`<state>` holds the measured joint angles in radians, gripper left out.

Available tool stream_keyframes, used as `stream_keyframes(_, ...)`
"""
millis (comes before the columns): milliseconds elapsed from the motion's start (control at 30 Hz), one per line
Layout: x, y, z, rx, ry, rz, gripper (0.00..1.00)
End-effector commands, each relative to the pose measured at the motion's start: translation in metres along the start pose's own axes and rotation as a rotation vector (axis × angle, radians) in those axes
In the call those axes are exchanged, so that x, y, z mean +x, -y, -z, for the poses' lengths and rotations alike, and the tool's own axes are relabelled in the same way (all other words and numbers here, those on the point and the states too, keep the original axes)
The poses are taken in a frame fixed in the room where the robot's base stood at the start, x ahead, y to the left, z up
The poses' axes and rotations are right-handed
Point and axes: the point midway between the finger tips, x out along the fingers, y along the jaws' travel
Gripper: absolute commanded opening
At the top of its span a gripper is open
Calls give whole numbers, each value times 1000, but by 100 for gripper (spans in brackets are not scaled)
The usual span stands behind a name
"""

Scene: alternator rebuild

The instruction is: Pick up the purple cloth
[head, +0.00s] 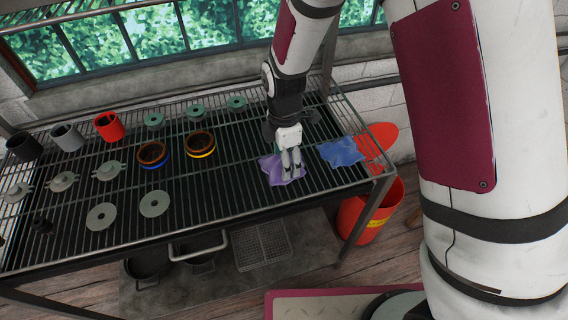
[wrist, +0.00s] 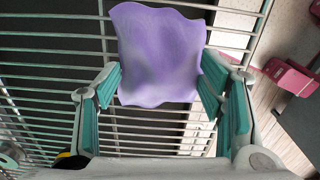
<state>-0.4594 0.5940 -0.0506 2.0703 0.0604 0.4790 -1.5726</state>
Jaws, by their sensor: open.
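The purple cloth (head: 274,170) lies on the slatted rack table (head: 225,208), toward its right side in the head view. In the wrist view the purple cloth (wrist: 160,50) spreads flat over the bars, between and beyond my fingertips. My gripper (head: 291,172) points down at the cloth and covers part of it in the head view. In the wrist view my gripper (wrist: 160,88) is open, with one teal-padded finger on each side of the cloth's near part. I cannot tell whether the fingertips touch the cloth.
A blue cloth (head: 341,152) lies just right of the purple one. Cups, copper-wound rings and grey metal parts stand on the left. The rack's front right is clear.

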Motion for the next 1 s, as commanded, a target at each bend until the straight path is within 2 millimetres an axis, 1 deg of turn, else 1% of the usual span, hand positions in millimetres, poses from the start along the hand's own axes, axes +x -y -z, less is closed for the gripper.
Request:
stream_keyframes(100, 0, 0, 0, 0, 0, -1, 63)
stream_keyframes(133, 0, 0, 0, 0, 0, -1, 59)
stream_keyframes(333, 0, 0, 0, 0, 0, -1, 13)
stream_keyframes(367, 0, 0, 0, 0, 0, -1, 11)
stream_keyframes(733, -3, -1, 0, 0, -1, -2, 11)
stream_keyframes(867, -9, -2, 0, 0, -2, -4, 11)
stream_keyframes(1000, -23, -2, 0, 0, -1, -5, 11)
